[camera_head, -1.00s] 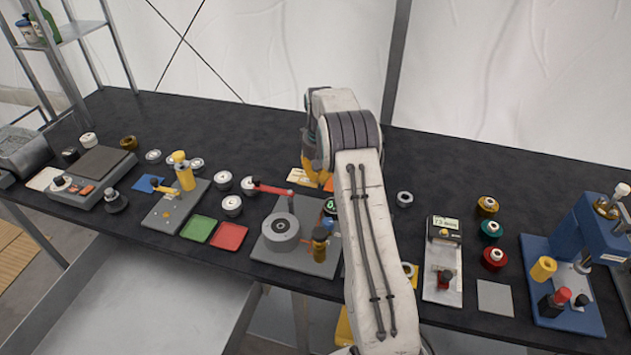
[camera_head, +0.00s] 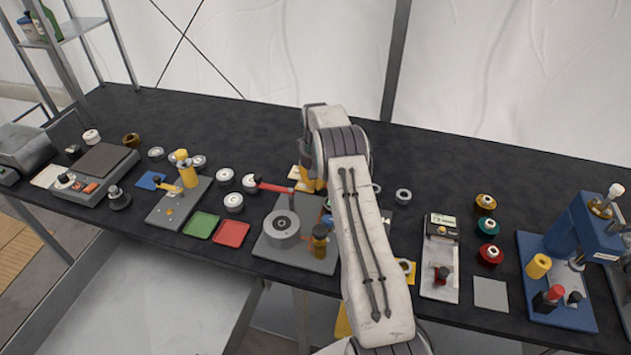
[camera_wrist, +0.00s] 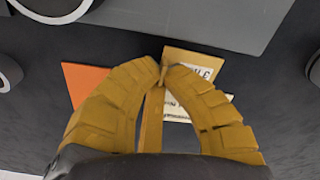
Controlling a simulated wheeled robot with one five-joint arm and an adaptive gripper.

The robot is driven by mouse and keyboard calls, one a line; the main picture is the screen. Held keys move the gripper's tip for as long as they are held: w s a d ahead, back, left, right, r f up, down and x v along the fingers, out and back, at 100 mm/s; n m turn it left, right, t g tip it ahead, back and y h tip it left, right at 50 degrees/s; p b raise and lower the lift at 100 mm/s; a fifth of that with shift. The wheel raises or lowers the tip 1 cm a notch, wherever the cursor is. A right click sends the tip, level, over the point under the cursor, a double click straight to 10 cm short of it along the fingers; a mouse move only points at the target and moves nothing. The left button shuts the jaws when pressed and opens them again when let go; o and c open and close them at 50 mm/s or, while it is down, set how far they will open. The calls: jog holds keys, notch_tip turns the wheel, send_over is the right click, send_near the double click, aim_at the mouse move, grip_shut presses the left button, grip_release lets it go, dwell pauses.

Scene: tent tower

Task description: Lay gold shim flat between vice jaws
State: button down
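My gripper (camera_wrist: 163,77) has its two yellow fingers drawn together at the tips in the wrist view. A narrow gold strip (camera_wrist: 151,122), which looks like the gold shim seen nearly edge-on, runs from the fingertips back between the fingers. The fingertips appear shut on it, just above small cards on the bench. In the head view my gripper (camera_head: 312,184) is partly hidden behind my arm, and the shim cannot be made out. I cannot pick out the vice jaws for certain; my arm covers part of the bench.
An orange card (camera_wrist: 82,80) and a tan labelled card (camera_wrist: 190,62) lie below the fingers. A grey plate (camera_wrist: 220,18) is close by. A round grey turntable (camera_head: 281,226), a labelled metal fixture (camera_head: 440,262) and a blue press (camera_head: 575,245) stand along the bench.

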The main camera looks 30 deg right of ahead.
jog(key=shift+f, duration=0.15)
jog(key=c, duration=1.4)
grip_release()
notch_tip(320, 180, up, 12)
jog(key=b, duration=0.1)
jog(key=s+a+r+n+t, duration=0.2)
jog(key=s+a+r, duration=1.1)
jog(key=r, duration=0.4)
jog(key=s+a+f, duration=0.1)
jog(key=s+a, duration=0.1)
jog(key=s, duration=0.6)
jog(key=s+a+f+n+t, duration=0.1)
jog(key=s+a+f, duration=0.1)
jog(key=s, duration=0.6)
jog(key=s+a+f+t, duration=0.1)
jog(key=s+a, duration=0.1)
jog(key=s, duration=0.6)
jog(key=shift+a+f+n, duration=0.15)
jog(key=shift+a+n, duration=0.05)
jog(key=shift+n, duration=0.2)
